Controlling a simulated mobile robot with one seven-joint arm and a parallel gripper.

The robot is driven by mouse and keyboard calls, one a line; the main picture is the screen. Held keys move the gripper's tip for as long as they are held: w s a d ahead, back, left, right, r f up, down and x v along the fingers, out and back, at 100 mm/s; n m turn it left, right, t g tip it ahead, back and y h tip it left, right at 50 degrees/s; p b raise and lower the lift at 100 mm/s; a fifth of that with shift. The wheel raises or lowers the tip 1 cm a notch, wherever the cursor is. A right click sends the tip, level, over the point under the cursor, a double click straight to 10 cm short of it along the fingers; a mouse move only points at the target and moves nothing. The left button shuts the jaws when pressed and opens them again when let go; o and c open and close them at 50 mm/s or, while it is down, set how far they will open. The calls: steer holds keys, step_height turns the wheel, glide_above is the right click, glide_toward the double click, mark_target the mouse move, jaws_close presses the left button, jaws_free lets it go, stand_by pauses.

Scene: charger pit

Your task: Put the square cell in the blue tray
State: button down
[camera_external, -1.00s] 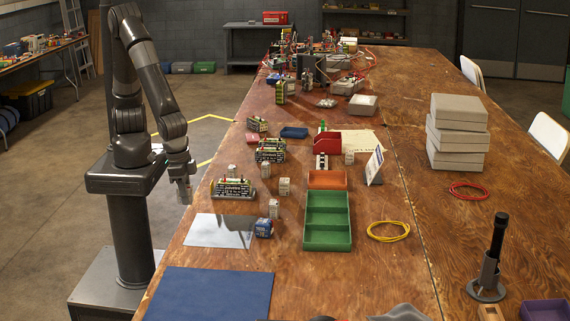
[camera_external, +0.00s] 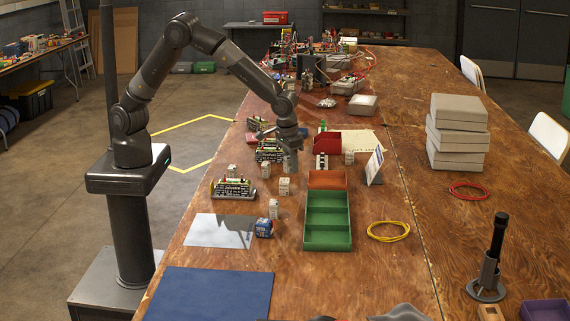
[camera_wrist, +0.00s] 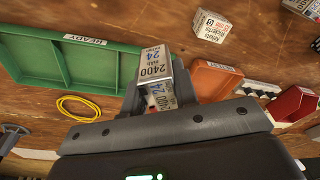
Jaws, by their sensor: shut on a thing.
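My gripper (camera_external: 289,160) is shut on a square cell (camera_wrist: 152,70), a pale box marked 2400 and 24 in the wrist view. It holds the cell over the table, left of the orange tray. In the external view the held cell is small and hard to make out at the fingertips. The small blue tray (camera_external: 303,131) is mostly hidden behind my wrist; only its right end shows, left of the red bin.
The green tray (camera_external: 327,221), orange tray (camera_external: 327,180) and red bin (camera_external: 327,143) stand in a row. Other cells (camera_external: 284,186) stand to their left, by a battery pack (camera_external: 233,188). A yellow cable coil (camera_external: 388,231) lies to the right. A blue mat (camera_external: 212,293) lies in front.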

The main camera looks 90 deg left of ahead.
steer(key=w+a+n, duration=0.2)
steer(key=w+a, duration=0.2)
steer(key=a, duration=1.4)
steer(key=w+a+n, duration=0.3)
steer(key=a, duration=1.5)
steer(key=s+a+n, duration=0.1)
steer(key=s+a, duration=0.3)
steer(key=a, duration=0.8)
steer(key=s+a+n, duration=0.1)
steer(key=s+a, duration=0.2)
steer(key=a, duration=0.8)
steer(key=shift+g, duration=0.3)
steer(key=s+a+f, duration=0.1)
steer(key=a+f, duration=0.1)
steer(key=a, duration=0.1)
steer(key=a+f, duration=0.2)
steer(key=a, duration=0.2)
steer(key=s+a+f, duration=0.1)
steer(key=a+f, duration=0.1)
steer(key=a, duration=0.2)
steer(key=shift+s+f, duration=0.35)
steer(key=shift+s+a+f, duration=0.1)
steer(key=shift+a+f, duration=0.15)
steer(key=shift+a, duration=0.2)
steer(key=shift+f, duration=2.05)
steer(key=c, duration=1.1)
jaws_free()
steer(key=shift+f, duration=0.15)
